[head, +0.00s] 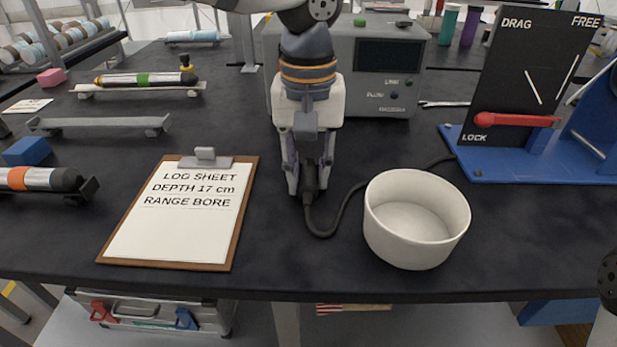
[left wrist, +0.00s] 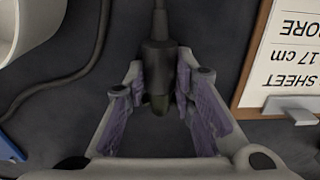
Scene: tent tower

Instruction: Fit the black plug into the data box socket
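The black plug (head: 310,184) is at the table in front of the grey box, its dark cable curving off to the right. It also shows in the left wrist view (left wrist: 159,65). My left gripper (head: 309,188) points down over the plug with a finger on each side. In the left wrist view its fingertips (left wrist: 160,85) look open, with narrow gaps beside the plug. The grey data box (head: 345,75) stands behind my left gripper, with a dark screen and small labels. Its socket is too small to make out clearly. My right gripper is out of view.
A white bowl (head: 417,220) stands to the right, close to the cable. A clipboard (head: 180,210) lies to the left. A blue stand with a black panel (head: 525,75) and red lever is at the right.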

